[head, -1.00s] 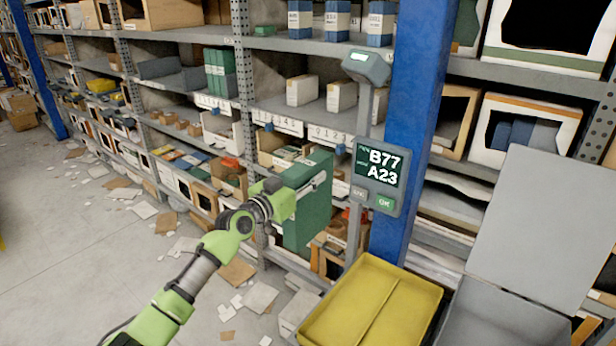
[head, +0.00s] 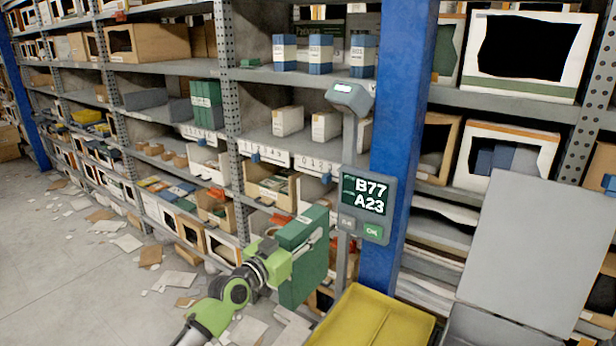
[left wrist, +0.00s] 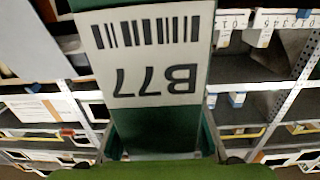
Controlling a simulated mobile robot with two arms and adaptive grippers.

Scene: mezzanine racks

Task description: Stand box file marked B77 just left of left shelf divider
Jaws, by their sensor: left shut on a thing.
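The green box file (head: 305,270) is held upright by my left gripper (head: 284,256) in front of the rack, clear of the shelves. In the left wrist view its white label (left wrist: 150,55) reads B77 upside down under a barcode, and the left gripper (left wrist: 162,150) is shut on the file from both sides. A sign (head: 364,204) shows B77 and A23. Several green box files (head: 206,104) stand on a middle shelf, left of a perforated upright (head: 228,95). I cannot tell for sure which part is the left shelf divider. My right gripper is not in view.
A blue post (head: 398,140) stands right of the sign. A yellow tray (head: 370,318) is at the lower front. White boxes (head: 288,121) stand on the shelf right of the upright, with bare shelf around them. Papers (head: 127,243) litter the floor at left.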

